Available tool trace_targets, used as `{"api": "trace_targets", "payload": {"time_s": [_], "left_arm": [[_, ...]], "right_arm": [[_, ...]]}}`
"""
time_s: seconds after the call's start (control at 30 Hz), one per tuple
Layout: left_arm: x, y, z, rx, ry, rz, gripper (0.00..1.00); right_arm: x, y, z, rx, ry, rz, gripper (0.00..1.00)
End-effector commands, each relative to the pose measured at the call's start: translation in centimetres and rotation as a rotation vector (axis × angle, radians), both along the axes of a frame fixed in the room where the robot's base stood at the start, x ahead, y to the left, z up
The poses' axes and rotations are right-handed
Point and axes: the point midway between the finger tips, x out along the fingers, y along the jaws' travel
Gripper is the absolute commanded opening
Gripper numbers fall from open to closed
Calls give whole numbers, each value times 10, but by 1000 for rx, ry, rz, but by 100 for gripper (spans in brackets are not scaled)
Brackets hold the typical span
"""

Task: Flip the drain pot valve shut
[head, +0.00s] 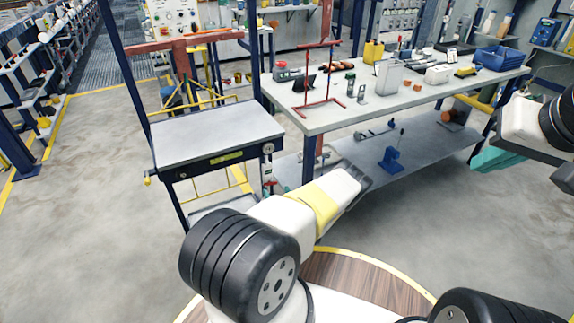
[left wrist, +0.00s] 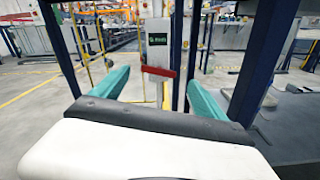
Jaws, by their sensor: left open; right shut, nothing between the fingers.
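I cannot make out the drain pot valve for certain. A small red-handled fitting (head: 268,188) shows low beside the grey-topped cart in the head view, too small to identify. My left gripper (left wrist: 156,92) is open, its two teal fingers wide apart with nothing between them in the left wrist view.
A grey-topped cart (head: 215,132) with dark blue posts stands left of centre. A long workbench (head: 340,118) with tools, a red stand (head: 320,88) and a blue bin (head: 500,58) is at the right. Its lower shelf holds a blue vise-like item (head: 391,158). Floor at the left is clear.

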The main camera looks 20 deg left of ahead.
Motion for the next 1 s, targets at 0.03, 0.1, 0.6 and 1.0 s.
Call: {"api": "trace_targets", "payload": {"time_s": [0.03,0.1,0.6,1.0], "left_arm": [[4,6,1,-1,-3,3,84],[11,15,1,-1,-5,6,84],[46,54,1,-1,-1,3,84],[46,54,1,-2,-2,4,44]], "right_arm": [[0,0,0,0,0,0,0],[0,0,0,0,0,0,0],[0,0,0,0,0,0,0],[0,0,0,0,0,0,0]]}}
